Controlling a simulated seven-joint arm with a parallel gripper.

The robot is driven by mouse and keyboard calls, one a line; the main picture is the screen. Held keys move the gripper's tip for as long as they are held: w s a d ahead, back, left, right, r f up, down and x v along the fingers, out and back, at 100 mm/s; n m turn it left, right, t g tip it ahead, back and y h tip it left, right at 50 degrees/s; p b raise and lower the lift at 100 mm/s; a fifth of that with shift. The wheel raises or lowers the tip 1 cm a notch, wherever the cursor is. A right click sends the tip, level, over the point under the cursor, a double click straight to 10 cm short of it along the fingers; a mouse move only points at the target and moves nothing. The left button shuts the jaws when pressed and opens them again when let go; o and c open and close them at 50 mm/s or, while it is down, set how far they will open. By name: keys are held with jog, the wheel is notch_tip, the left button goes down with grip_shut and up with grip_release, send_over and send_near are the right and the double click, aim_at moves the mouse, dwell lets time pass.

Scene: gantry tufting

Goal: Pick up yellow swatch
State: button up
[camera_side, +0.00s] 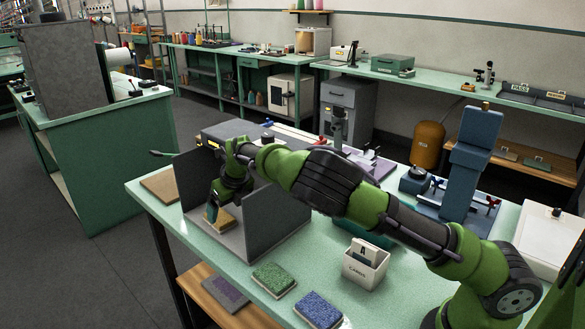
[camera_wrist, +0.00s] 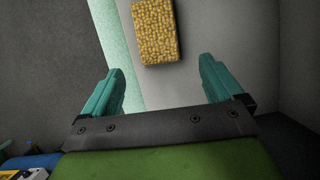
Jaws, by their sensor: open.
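The yellow swatch (camera_side: 220,221) lies flat on the floor of a grey, open-topped booth (camera_side: 262,225) on the green bench. In the wrist view the yellow swatch (camera_wrist: 156,31) shows at the top, beyond and between my fingertips. My gripper (camera_side: 213,214) is inside the booth, close above the swatch, pointing down. In the wrist view my gripper (camera_wrist: 160,86) has its two teal fingers spread wide apart, with nothing between them. In the side view the arm and fingers hide part of the swatch.
The booth's grey walls stand close on either side of my gripper. A green swatch (camera_side: 274,277) and a blue swatch (camera_side: 318,309) lie near the bench's front edge. A blue column machine (camera_side: 470,165) stands farther right.

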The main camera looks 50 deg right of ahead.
aim_at(225, 221)
jog(key=x, duration=0.5)
jog(key=shift+f, duration=0.3)
jog(key=c, duration=1.1)
jog(key=shift+r, duration=0.1)
